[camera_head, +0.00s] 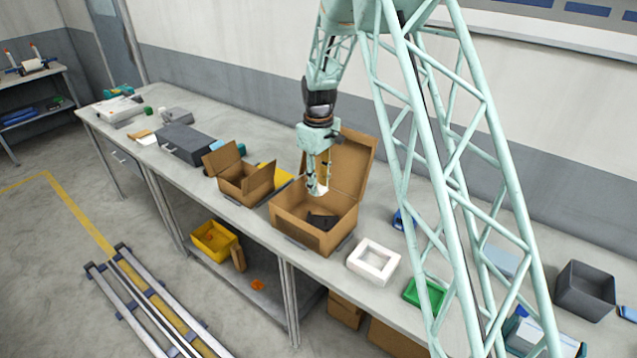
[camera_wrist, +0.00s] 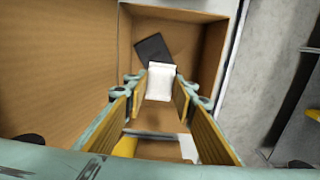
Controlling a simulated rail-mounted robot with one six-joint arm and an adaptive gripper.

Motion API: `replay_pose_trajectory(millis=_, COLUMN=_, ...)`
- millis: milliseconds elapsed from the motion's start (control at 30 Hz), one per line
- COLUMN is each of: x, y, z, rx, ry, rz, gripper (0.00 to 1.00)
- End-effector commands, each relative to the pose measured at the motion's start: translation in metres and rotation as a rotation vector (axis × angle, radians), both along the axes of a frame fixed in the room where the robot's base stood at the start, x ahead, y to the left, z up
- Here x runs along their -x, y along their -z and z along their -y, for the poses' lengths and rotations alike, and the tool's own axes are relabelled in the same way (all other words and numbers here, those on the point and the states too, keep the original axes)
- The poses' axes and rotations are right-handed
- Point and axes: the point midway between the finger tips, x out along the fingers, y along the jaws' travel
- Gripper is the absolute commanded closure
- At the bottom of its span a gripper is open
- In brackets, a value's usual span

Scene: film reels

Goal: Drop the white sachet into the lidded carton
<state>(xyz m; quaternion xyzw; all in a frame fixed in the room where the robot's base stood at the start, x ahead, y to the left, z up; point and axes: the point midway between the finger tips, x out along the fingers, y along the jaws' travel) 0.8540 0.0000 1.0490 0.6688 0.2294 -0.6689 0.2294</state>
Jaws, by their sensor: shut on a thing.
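The white sachet (camera_wrist: 160,82) is between the two fingers of my gripper (camera_wrist: 157,88) in the wrist view. It also shows as a small white patch at the fingertips in the head view (camera_head: 317,189). My gripper (camera_head: 318,186) is shut on it and points down over the lidded carton (camera_head: 292,227). The carton's lid (camera_head: 352,168) stands open at the back. A dark flat item (camera_head: 322,222) lies on the carton's floor, and it shows beyond the sachet in the wrist view (camera_wrist: 152,48).
A smaller open carton (camera_head: 238,182) with raised flaps stands left of the lidded carton. A white square frame-like tray (camera_head: 357,262) and a green tray (camera_head: 413,295) are to the right. A grey bin (camera_head: 585,290) stands further right.

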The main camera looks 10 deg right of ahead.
Motion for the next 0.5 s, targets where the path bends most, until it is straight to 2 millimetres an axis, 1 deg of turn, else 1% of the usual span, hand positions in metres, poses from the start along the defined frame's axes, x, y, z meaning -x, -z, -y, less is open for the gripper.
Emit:
replay_pose_trajectory(millis=33, x=0.000, y=0.006, z=0.000, rx=0.000, ry=0.000, rz=-0.001, gripper=0.84)
replay_pose_trajectory(millis=200, x=0.000, y=0.021, z=0.000, rx=0.001, ry=0.000, rz=-0.001, gripper=0.84)
replay_pose_trajectory(millis=500, x=0.000, y=0.037, z=0.000, rx=0.000, ry=0.000, rz=0.000, gripper=0.84)
